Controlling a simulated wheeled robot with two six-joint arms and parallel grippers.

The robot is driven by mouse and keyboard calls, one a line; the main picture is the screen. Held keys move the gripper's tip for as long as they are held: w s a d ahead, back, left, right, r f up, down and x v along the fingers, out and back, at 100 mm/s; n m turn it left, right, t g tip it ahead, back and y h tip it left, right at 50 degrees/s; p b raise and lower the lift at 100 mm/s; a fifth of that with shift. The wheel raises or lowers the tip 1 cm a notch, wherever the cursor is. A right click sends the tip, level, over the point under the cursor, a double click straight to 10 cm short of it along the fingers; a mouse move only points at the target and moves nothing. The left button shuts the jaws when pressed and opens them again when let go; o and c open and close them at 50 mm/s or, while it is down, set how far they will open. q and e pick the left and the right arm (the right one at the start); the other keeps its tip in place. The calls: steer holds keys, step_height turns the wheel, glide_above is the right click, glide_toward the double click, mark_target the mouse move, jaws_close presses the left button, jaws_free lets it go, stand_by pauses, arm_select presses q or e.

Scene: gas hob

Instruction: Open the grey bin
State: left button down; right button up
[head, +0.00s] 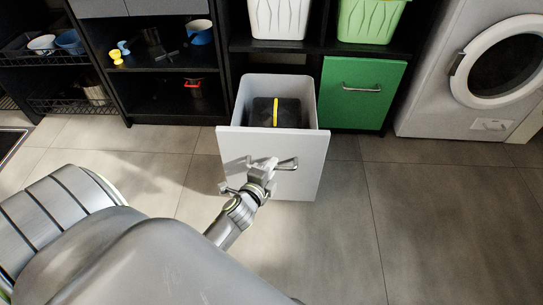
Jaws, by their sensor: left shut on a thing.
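The grey bin (306,183) is a pull-out drawer with a light grey front, in the middle of the head view. It stands pulled out from the black cabinet, and its inside shows from above. A black container with a yellow strip (276,111) sits inside it. A metal handle (287,164) is on the front panel. My left gripper (263,166) is at this handle and shut on it, in front of the panel. My right gripper does not show.
A closed green bin (361,93) with its own handle is just right of the grey bin. A washing machine (484,75) stands at the far right. Black shelves (160,97) with small items are on the left. The tiled floor (420,220) is clear on the right.

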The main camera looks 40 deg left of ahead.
arm_select(q)
steer(key=c, duration=1.5)
jaws_free()
steer(key=shift+o, duration=0.2)
steer(key=p+v, duration=0.1)
steer(key=v, duration=1.6)
steer(key=shift+s, duration=0.2)
steer(key=shift+r, duration=0.1)
